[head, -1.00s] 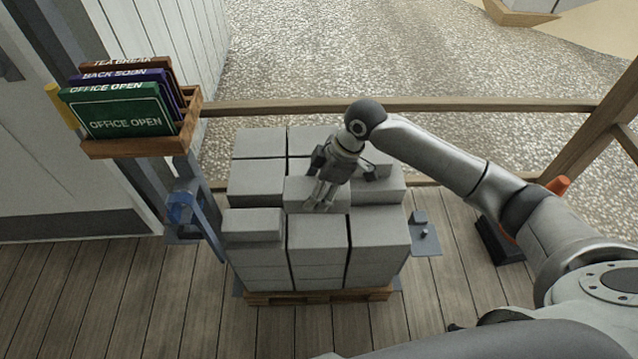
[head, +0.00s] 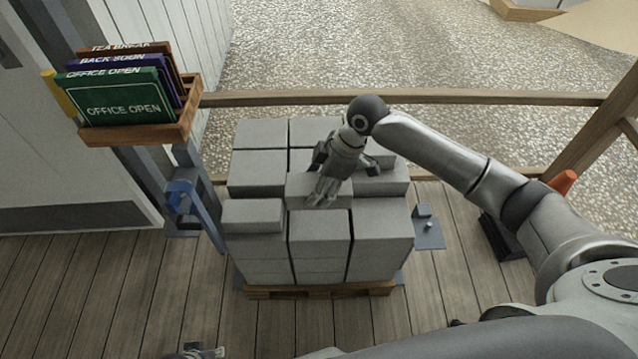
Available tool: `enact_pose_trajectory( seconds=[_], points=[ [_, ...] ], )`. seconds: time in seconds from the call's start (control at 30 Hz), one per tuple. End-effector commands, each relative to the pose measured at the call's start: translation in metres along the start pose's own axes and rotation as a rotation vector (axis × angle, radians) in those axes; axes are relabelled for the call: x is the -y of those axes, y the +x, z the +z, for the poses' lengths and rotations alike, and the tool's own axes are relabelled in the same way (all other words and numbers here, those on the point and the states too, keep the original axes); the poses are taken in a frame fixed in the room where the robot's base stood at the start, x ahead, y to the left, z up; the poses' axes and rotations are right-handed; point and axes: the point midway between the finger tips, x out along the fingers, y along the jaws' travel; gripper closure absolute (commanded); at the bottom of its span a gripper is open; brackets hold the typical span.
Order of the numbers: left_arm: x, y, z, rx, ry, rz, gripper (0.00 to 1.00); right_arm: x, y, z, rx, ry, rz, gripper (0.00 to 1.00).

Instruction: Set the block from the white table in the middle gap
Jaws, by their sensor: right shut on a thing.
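My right gripper (head: 318,203) reaches down over the middle of a stack of grey blocks and is shut on a grey block (head: 297,192). That block is between a left block (head: 256,170) and a right block (head: 390,184), behind the front row. The gripper hides part of it and of the middle gap, so I cannot tell whether it is fully seated. Part of my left gripper (head: 195,353) shows at the bottom edge; its fingers are not clear. The white table is not in view.
The stack stands on a wooden pallet (head: 318,291). A smaller block (head: 252,214) tops its front left. A sign rack (head: 140,133) stands at left, a wooden rail (head: 450,97) behind. An orange cone (head: 563,181) is at right. The deck in front is clear.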

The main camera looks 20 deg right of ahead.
Motion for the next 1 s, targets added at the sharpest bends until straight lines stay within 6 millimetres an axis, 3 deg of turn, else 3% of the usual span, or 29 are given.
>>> enact_pose_trajectory(
  seconds=[1.0],
  points=[
    [0.004,-0.065,-0.024,-0.038,-0.006,-0.006,0.60,-0.001,0.013,0.004,-0.005,-0.002,0.005,1.00]
  ],
)
